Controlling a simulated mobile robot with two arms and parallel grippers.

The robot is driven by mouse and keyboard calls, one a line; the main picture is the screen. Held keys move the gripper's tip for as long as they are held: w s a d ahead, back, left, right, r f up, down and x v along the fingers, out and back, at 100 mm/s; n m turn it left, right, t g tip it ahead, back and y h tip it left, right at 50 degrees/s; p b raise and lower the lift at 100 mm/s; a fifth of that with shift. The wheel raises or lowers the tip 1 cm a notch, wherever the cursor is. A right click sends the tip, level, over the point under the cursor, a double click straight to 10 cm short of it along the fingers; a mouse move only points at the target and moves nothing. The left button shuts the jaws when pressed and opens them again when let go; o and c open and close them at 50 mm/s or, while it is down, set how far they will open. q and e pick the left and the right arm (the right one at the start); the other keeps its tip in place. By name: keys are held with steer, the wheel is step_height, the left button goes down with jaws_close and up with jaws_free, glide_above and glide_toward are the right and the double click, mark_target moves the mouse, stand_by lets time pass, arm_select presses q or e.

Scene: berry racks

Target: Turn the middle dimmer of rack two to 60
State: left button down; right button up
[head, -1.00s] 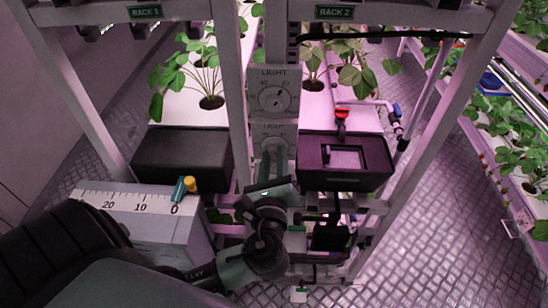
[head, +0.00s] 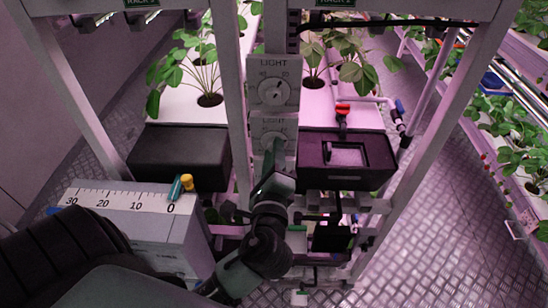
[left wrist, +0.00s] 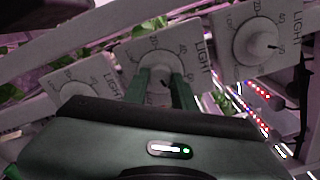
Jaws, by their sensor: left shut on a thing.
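The rack two post carries a column of white dimmer panels marked LIGHT. In the head view the upper dimmer (head: 273,92) is in plain sight. The middle dimmer (head: 262,128) is below it, its knob largely hidden by my left gripper (head: 273,150). In the left wrist view my left gripper (left wrist: 163,88) has its two green fingers on either side of the middle dimmer's knob (left wrist: 160,66), shut on it. The upper dimmer (left wrist: 254,38) is to the right and a lower dimmer (left wrist: 82,92) to the left. I cannot read the middle setting. My right gripper is out of sight.
A black box (head: 180,158) is left of the post and an open-topped black box (head: 375,177) right of it. A grey box with a scale (head: 120,200) stands at lower left. A red-handled valve (head: 342,109) and plants are behind.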

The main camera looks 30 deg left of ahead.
arm_select(q)
steer(key=shift+n+b, duration=2.25)
steer(key=shift+n, duration=2.45)
steer(key=c, duration=1.1)
jaws_free()
